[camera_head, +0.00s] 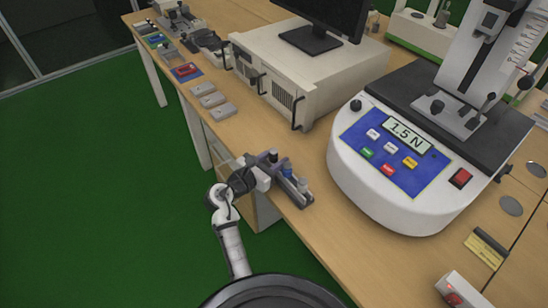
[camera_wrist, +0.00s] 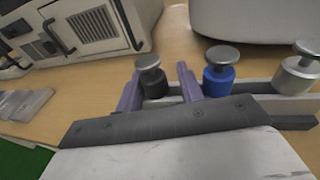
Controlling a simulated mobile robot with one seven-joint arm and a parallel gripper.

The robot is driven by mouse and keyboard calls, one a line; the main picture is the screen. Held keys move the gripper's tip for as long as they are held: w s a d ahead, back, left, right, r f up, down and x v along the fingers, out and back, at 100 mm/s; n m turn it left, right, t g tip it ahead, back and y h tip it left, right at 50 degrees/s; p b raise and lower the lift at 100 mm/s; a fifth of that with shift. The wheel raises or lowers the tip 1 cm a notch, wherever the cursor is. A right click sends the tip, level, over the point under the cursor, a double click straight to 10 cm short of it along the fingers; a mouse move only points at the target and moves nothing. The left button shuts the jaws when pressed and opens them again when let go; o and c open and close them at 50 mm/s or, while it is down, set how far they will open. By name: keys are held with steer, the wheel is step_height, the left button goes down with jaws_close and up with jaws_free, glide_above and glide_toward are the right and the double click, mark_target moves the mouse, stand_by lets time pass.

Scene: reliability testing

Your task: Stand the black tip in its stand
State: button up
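The black tip (camera_wrist: 154,84) is a dark cylinder with a grey disc-shaped head. In the wrist view it looks upright between the two purple fingers of my gripper (camera_wrist: 159,88), with a visible gap to the right finger. My gripper looks open around it. The grey stand (camera_wrist: 262,88) is a low rail; the black tip lines up with its row, but its lower end is hidden by my gripper, so I cannot tell whether it is seated. In the head view my gripper (camera_head: 263,164) is at the stand (camera_head: 305,199), by the black tip (camera_head: 273,155).
A blue tip (camera_wrist: 219,81) stands close right of my right finger, with a grey tip (camera_wrist: 299,76) beyond it. The large force tester (camera_head: 400,190) is to the right, and a beige cabinet (camera_head: 290,65) is behind. Bare wooden tabletop (camera_head: 315,155) lies between them.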

steer(key=shift+a+f+y, duration=0.3)
steer(key=shift+a+f, duration=0.1)
steer(key=shift+f, duration=0.1)
steer(key=shift+s+a, duration=0.15)
steer(key=shift+a, duration=0.05)
steer(key=b+v, duration=0.2)
steer(key=v, duration=1.1)
steer(key=shift+d+r, duration=0.2)
steer(key=shift+r, duration=0.15)
steer(key=shift+s, duration=0.1)
